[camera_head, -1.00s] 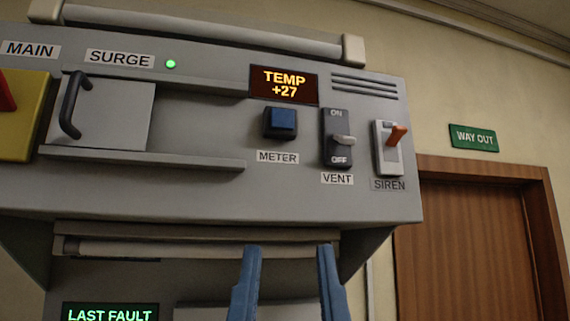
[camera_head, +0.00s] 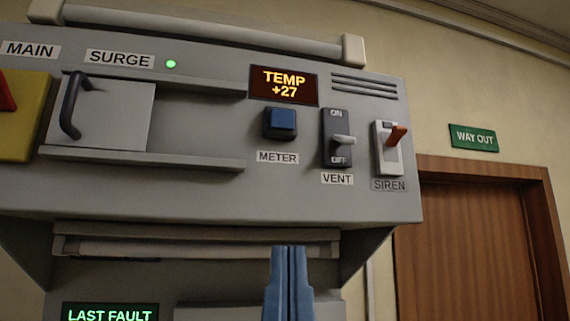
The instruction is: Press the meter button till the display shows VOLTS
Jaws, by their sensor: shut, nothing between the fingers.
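The meter display (camera_head: 284,85) on the upper console reads "TEMP +27" in amber. The square blue meter button (camera_head: 281,123) sits in a dark surround just below it, above the METER label (camera_head: 277,157). My gripper (camera_head: 288,250) is at the bottom of the view, its two blue fingers together and empty. Its tips are below the button in the picture, in front of the ledge under the console, and apart from the button. How far the tips are from the panel is hard to tell.
Right of the button are the VENT switch (camera_head: 339,140) and the SIREN switch (camera_head: 390,146) with its orange lever. To the left is the SURGE sliding cover (camera_head: 112,115) with a dark handle and a green light. The yellow MAIN plate (camera_head: 26,120) is at far left.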

